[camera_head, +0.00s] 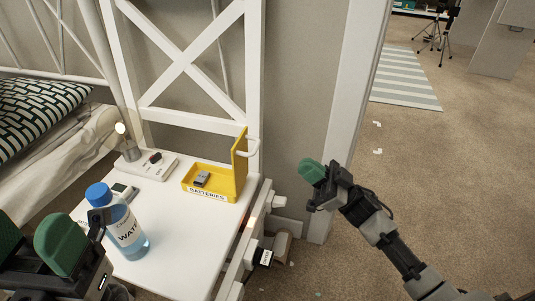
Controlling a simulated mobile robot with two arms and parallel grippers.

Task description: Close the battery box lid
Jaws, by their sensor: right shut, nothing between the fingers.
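The yellow battery box (222,197), labelled "BATTERIES", sits on a white side table with grey batteries (202,179) inside. Its yellow lid (239,166) stands upright along the box's right side, so the box is open. A white handle (253,147) shows on the lid's outer side. My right gripper (311,171), with green fingertips, is shut and empty, to the right of the lid and apart from it. My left gripper (36,238) is in the lower left corner, its green fingers spread apart with nothing seen between them; part of it is cut off.
A water bottle (124,228) with a blue cap stands at the table's front left, close to my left gripper. The white table (185,250) is clear in front of the box. A bed is at left.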

